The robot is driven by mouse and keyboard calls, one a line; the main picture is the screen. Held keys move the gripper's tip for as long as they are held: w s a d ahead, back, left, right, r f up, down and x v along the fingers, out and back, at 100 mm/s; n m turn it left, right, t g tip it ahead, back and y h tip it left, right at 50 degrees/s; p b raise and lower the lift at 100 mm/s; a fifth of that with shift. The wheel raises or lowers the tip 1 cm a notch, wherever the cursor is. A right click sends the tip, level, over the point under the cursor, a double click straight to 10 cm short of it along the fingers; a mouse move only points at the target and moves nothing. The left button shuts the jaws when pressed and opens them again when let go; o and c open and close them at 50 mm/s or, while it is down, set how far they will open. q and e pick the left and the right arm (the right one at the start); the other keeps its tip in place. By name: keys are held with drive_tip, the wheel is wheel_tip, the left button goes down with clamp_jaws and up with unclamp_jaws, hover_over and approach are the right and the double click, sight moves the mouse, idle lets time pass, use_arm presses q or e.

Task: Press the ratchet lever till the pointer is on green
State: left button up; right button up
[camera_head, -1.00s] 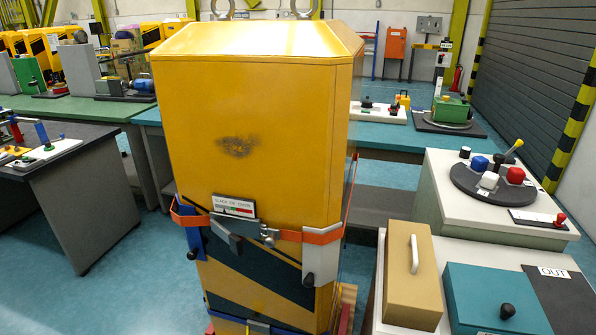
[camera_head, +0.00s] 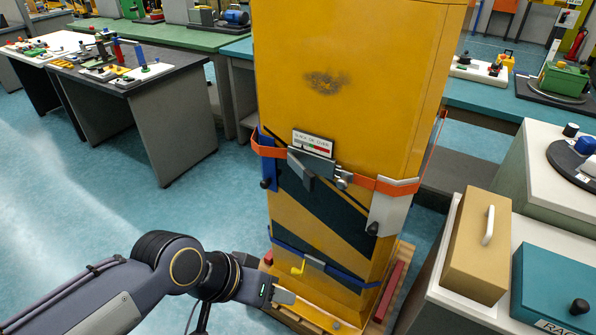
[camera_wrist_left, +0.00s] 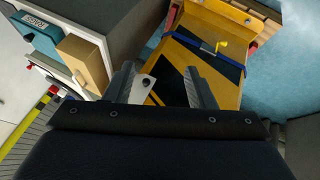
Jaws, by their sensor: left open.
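A yellow cabinet (camera_head: 350,60) stands on a pallet, with an orange strap (camera_head: 370,184) round it. On the strap is a grey ratchet with its lever (camera_head: 301,171) hanging angled on the front face. Above it is a small scale plate (camera_head: 313,145) with green and red marks; its pointer is too small to read. My left gripper (camera_head: 284,296) is low in front of the cabinet, well below the lever and apart from it. In the left wrist view its two fingers (camera_wrist_left: 162,88) are spread with nothing between them.
A blue strap (camera_head: 330,268) with a yellow handle (camera_head: 298,268) crosses the cabinet lower down, near my left gripper. At the right, a bench carries a tan box (camera_head: 476,245) and a teal box (camera_head: 553,280). The floor left of the cabinet is clear.

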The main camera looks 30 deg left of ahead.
use_arm(q)
drive_tip(key=shift+c, duration=0.3)
drive_tip(key=shift+c, duration=1.2)
drive_tip(key=shift+w+d+f+n+g+h, duration=0.2)
drive_tip(key=shift+n+g+h, duration=0.25)
drive_tip(key=shift+n, duration=0.55)
drive_tip(key=c, duration=0.5)
drive_tip(key=w+n+h, duration=0.1)
drive_tip(key=n, duration=0.1)
drive_tip(key=w+n+h, duration=0.1)
drive_tip(key=w+n, duration=0.1)
drive_tip(key=w+n+g+h, duration=0.1)
drive_tip(key=n, duration=0.1)
drive_tip(key=shift+w+d+n+h, duration=0.3)
drive_tip(key=shift+d+n+h, duration=0.05)
drive_tip(key=shift+n, duration=0.05)
clamp_jaws()
drive_tip(key=w+a+f+n+t, duration=0.2)
drive_tip(key=w+a+n+t, duration=0.4)
drive_tip(key=a+n, duration=0.3)
drive_tip(key=w+a+f+n+t, duration=0.1)
drive_tip(key=w+a+n+t, duration=0.5)
drive_tip(key=a+n, duration=0.4)
drive_tip(key=shift+w+a+f+n+h, duration=0.15)
drive_tip(key=shift+a+f+n+h, duration=0.1)
drive_tip(key=shift+f+n+h, duration=0.1)
